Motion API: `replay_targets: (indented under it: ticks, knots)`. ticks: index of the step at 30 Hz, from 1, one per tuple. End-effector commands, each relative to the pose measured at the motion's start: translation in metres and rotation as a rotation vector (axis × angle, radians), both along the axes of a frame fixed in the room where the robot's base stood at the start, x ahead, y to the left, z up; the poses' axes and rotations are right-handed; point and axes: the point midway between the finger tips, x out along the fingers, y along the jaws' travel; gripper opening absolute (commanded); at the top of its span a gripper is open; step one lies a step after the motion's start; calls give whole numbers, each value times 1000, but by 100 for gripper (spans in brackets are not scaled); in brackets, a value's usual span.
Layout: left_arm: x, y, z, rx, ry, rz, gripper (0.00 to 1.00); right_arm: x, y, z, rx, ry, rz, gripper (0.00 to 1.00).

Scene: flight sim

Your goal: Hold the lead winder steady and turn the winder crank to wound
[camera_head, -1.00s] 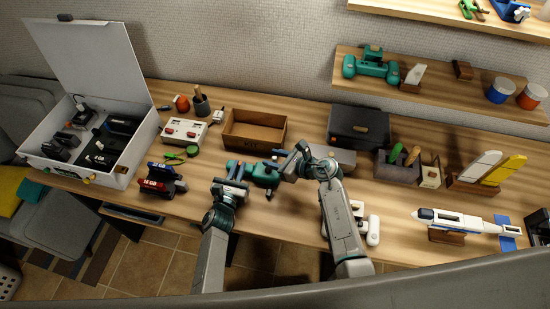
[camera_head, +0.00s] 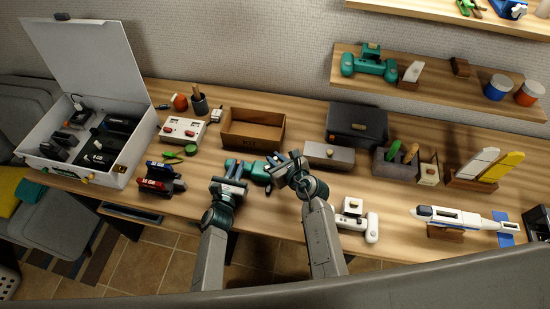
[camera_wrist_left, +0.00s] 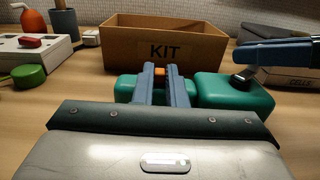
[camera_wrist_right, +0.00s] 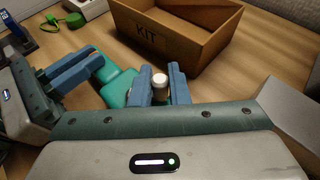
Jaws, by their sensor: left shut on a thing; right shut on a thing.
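The lead winder (camera_head: 262,171) is a teal body on the table in front of the kit box; it also shows in the left wrist view (camera_wrist_left: 238,95) and the right wrist view (camera_wrist_right: 117,88). My left gripper (camera_head: 236,168) is shut on its left part, with an orange piece between the finger tips in the left wrist view (camera_wrist_left: 160,72). My right gripper (camera_head: 288,158) is shut on the winder crank, whose white knob (camera_wrist_right: 159,84) shows between the blue fingers in the right wrist view. The fingers and wrists hide much of the winder and the crank arm.
A wooden KIT box (camera_head: 253,128) stands just behind the winder. A grey block (camera_head: 330,154) lies close right of my right gripper. A red and blue item stand (camera_head: 158,180) is at left, and a white device (camera_head: 356,220) lies near the right forearm.

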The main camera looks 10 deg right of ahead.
Motion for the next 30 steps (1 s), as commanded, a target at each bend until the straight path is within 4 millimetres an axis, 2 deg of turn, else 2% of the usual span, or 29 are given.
replay_targets:
  ticks: [6,7,10,20,25,30]
  knots:
    - [0,0,0,0,-1,0,0,0,0,0,-1,0,0,0]
    - [0,0,0,0,-1,0,0,0,0,0,-1,0,0,17]
    - [0,0,0,0,-1,0,0,0,0,0,-1,0,0,36]
    - [0,0,0,0,0,0,0,-2,-1,1,-1,0,1,36]
    - [0,0,0,0,0,0,0,-20,-11,8,-1,0,0,36]
    - [0,0,0,0,0,0,0,-51,-26,22,-3,1,1,36]
